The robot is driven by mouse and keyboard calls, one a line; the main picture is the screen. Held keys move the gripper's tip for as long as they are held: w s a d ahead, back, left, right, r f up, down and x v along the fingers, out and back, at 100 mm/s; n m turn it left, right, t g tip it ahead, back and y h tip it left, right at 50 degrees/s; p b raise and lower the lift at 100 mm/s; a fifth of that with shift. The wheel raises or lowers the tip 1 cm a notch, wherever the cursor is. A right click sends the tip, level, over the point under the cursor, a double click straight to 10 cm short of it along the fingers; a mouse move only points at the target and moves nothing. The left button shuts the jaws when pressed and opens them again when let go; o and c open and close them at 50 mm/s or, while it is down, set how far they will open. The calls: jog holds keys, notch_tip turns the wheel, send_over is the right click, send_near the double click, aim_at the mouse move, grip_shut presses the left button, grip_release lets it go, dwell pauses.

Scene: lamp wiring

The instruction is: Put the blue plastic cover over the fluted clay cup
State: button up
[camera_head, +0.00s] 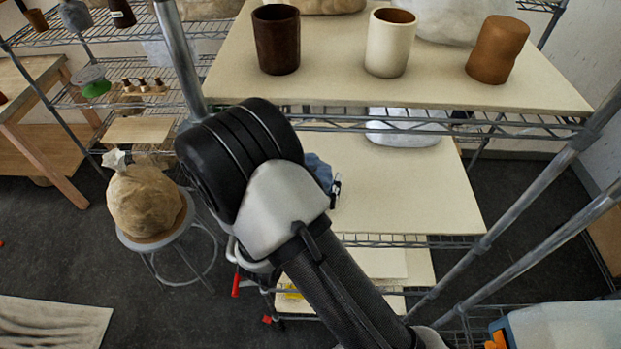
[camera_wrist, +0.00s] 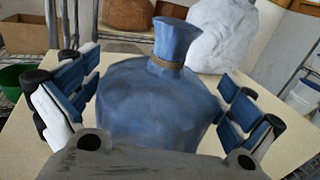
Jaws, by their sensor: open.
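The blue plastic cover (camera_wrist: 155,112) stands on the middle shelf board, its gathered neck tied with a brown band. A small part of it shows past my arm in the head view (camera_head: 318,170). My gripper (camera_wrist: 160,90) is open, with one pair of finger pads on either side of the cover; I cannot tell whether they touch it. On the upper board stand a dark brown cup (camera_head: 277,40), a cream cup (camera_head: 390,43) and a reddish-brown cup (camera_head: 497,50) with a wavy side.
The upper board (camera_head: 330,90) overhangs the back of the middle board (camera_head: 410,200). A white wrapped bundle (camera_head: 407,127) lies at the back, right of the cover. Metal shelf posts rise at left (camera_head: 180,50) and right. The middle board's right part is clear.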

jog(key=shift+c, duration=0.2)
jog(key=c, duration=0.9)
